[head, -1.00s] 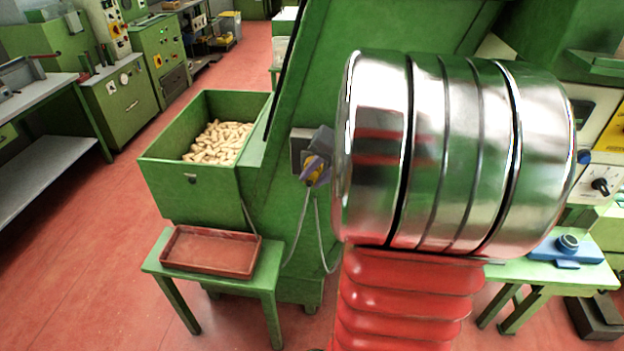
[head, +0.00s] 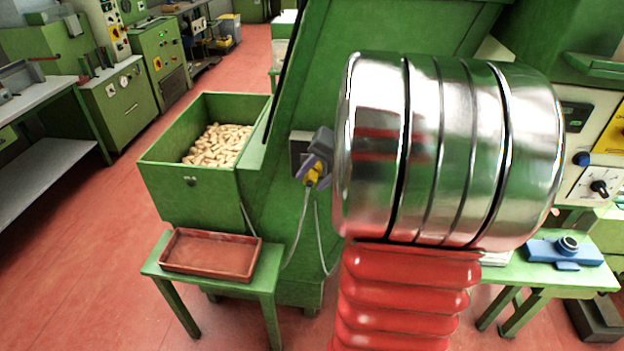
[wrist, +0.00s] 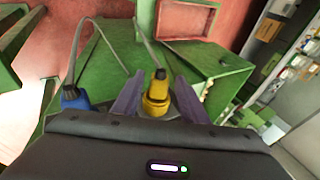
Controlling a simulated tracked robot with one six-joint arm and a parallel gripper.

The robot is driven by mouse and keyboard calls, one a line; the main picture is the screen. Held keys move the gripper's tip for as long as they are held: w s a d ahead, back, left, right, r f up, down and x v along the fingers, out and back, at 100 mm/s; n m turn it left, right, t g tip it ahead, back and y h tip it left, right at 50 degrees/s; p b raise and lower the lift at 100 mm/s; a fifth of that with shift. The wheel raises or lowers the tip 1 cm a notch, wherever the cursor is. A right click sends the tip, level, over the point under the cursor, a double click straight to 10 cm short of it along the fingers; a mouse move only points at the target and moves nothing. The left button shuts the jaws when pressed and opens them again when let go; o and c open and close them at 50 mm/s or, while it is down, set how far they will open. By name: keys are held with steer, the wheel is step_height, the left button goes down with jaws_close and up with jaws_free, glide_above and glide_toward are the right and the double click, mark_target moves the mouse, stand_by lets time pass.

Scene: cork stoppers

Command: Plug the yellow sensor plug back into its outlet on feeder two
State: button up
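The yellow sensor plug (wrist: 156,97) stands between my two purple-grey fingers in the wrist view, its black cable end and grey cable pointing up the picture. It also shows in the head view (head: 316,173), low beside the grey outlet box (head: 299,146) on the green feeder (head: 285,215). My gripper (wrist: 158,84) is open around the plug, with a narrow gap showing at the fingers. It also shows in the head view (head: 317,165), close against the feeder's side. The outlet's mouth is hidden, so I cannot tell how deep the plug sits.
A blue plug (wrist: 73,97) with its own cable is to the left in the wrist view. A green hopper of corks (head: 160,170) and a bench with a red tray (head: 210,274) stand left. Another bench (head: 500,272) stands right. Cables hang below the outlet box.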

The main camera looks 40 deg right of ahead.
steer(key=shift+o, duration=0.6)
steer(key=shift+s+d+r, duration=0.1)
steer(key=shift+s+r, duration=0.15)
steer(key=shift+r, duration=0.2)
steer(key=v, duration=1.2)
steer(key=shift+s+r, duration=0.25)
steer(key=shift+s, duration=0.1)
